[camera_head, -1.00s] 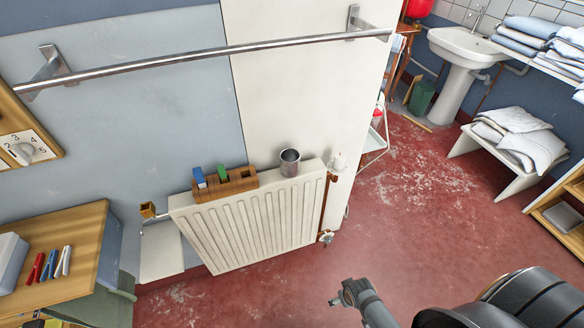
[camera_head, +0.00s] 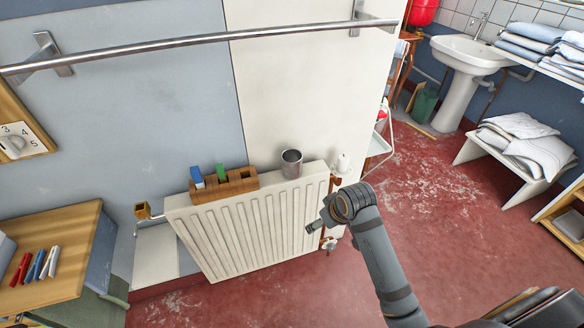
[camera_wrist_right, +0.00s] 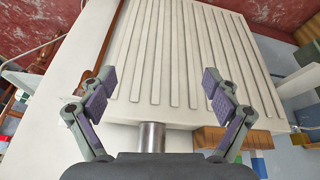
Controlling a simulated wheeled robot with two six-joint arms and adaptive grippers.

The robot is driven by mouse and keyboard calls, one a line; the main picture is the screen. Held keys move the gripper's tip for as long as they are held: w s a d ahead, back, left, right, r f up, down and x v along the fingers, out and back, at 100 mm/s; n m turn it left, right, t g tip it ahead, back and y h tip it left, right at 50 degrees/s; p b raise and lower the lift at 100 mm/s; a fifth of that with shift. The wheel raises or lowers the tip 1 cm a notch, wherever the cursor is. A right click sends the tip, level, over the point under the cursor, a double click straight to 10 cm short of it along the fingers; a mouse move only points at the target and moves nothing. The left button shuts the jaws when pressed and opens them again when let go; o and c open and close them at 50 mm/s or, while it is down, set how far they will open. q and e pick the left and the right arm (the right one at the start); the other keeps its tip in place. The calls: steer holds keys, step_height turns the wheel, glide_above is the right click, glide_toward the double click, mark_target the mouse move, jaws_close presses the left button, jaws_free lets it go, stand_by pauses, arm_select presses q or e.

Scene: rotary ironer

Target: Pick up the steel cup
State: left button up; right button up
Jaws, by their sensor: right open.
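The steel cup (camera_head: 291,163) stands upright on top of the white radiator (camera_head: 255,225), toward its right end. In the right wrist view the cup (camera_wrist_right: 151,137) shows low in the picture, between the fingers and partly hidden by the gripper's own body. My right gripper (camera_head: 318,226) is in front of the radiator's right end, lower than the cup and apart from it. In the wrist view the right gripper (camera_wrist_right: 160,95) is open with nothing between its pads. My left gripper is not in view.
A wooden block (camera_head: 224,185) with a blue and a green piece sits on the radiator left of the cup. A white valve knob (camera_head: 342,163) is to the right. A metal rail (camera_head: 200,43) crosses the wall above. Red floor (camera_head: 420,200) is free at right.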

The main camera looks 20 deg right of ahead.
steer(key=w+a+r+n+t+y, duration=0.1)
steer(key=w+r+n+y, duration=0.1)
steer(key=w+r, duration=1.35)
glide_toward(292, 160)
steer(key=a+f, duration=0.1)
steer(key=a, duration=0.1)
steer(key=shift+s+x, duration=0.15)
steer(key=shift+x, duration=1.2)
steer(key=shift+s+x, duration=0.15)
steer(key=shift+x, duration=1.2)
steer(key=shift+f, duration=0.15)
steer(key=c, duration=1.3)
steer(key=shift+o, duration=0.2)
